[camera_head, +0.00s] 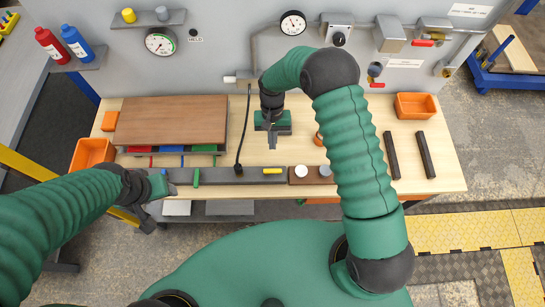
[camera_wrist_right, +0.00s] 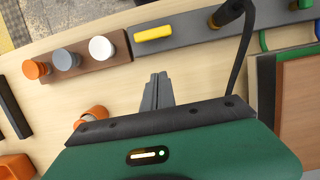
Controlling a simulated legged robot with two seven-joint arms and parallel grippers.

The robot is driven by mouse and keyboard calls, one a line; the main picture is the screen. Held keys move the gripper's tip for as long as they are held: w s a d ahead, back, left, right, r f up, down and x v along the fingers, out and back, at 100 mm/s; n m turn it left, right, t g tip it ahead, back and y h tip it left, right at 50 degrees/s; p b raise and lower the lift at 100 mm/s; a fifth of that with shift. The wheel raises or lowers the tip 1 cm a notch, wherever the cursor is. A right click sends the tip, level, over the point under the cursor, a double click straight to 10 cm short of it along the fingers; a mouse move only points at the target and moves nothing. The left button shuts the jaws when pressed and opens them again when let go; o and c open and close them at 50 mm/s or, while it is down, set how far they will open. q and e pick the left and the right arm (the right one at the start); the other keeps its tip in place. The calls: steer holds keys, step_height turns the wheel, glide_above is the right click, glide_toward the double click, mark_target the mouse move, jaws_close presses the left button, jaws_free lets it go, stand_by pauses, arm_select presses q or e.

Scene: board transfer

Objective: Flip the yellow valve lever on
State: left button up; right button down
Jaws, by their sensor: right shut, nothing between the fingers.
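The yellow lever (camera_head: 272,171) is a short bar lying lengthwise along the right part of a dark grey strip (camera_head: 216,177) at the table's front edge. It also shows in the wrist view (camera_wrist_right: 154,33), apart from my fingers. My right gripper (camera_head: 272,143) is over the middle of the table, behind the lever, and touches nothing that I can see. Its fingers are together and empty in the wrist view (camera_wrist_right: 159,80). My left gripper (camera_head: 170,190) is low at the left, near the front edge; its finger gap is unclear.
A black plug with a cable (camera_head: 238,168) and a green lever (camera_head: 196,176) stand on the strip, left of the yellow lever. A brown block (camera_head: 314,180) with round knobs is on its right. A wooden board (camera_head: 171,122) lies at the left. Black bars (camera_head: 391,156) lie at right.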

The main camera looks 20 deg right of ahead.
mark_target(273, 171)
steer(key=f, duration=0.1)
steer(key=s+f, duration=0.1)
steer(key=f+p, duration=0.1)
steer(key=shift+s+d+f, duration=0.15)
steer(key=shift+d+f, duration=0.05)
steer(key=shift+d, duration=0.2)
steer(key=s+p, duration=0.2)
steer(key=shift+s, duration=0.3)
steer(key=shift+s+a+p, duration=0.15)
steer(key=shift+s+p, duration=0.15)
steer(key=shift+s, duration=0.05)
steer(key=shift+s+a+f, duration=0.1)
steer(key=shift+s+a, duration=0.1)
steer(key=shift+s, duration=0.05)
steer(key=shift+a, duration=0.55)
steer(key=shift+s+d+f+m, duration=0.1)
steer(key=shift+d+m, duration=0.3)
steer(key=shift+d, duration=0.2)
arm_select(q)
steer(key=r, duration=0.1)
steer(key=d+r, duration=0.1)
steer(key=r, duration=0.2)
steer(key=shift+s+d+r, duration=0.15)
steer(key=shift+d, duration=0.2)
steer(key=shift+a, duration=0.1)
arm_select(e)
steer(key=shift+a, duration=0.1)
